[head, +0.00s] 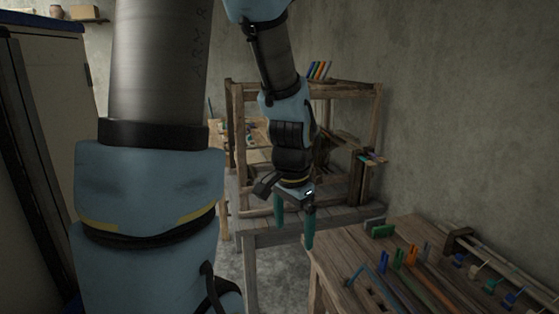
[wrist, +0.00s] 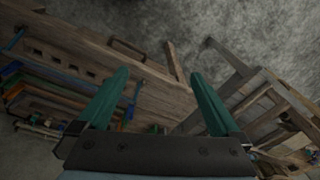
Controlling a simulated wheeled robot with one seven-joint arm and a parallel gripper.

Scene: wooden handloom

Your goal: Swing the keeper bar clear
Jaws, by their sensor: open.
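The wooden handloom (head: 374,112) stands against the back wall in the head view, partly hidden behind my arm. I cannot pick out the keeper bar for certain in either view. My gripper (head: 295,228) points down in front of the loom, near the left end of the workbench. Its two green fingers are apart, with nothing held between them. In the wrist view my gripper (wrist: 160,76) is also open and empty, with the bench on the left and slatted wooden framing on the right.
A wooden workbench (head: 343,250) at the lower right carries pegs and rods, including a green block (head: 379,228) and an orange peg (head: 411,257). A pale cabinet (head: 62,95) stands at the left. Grey floor (head: 275,267) shows below the loom.

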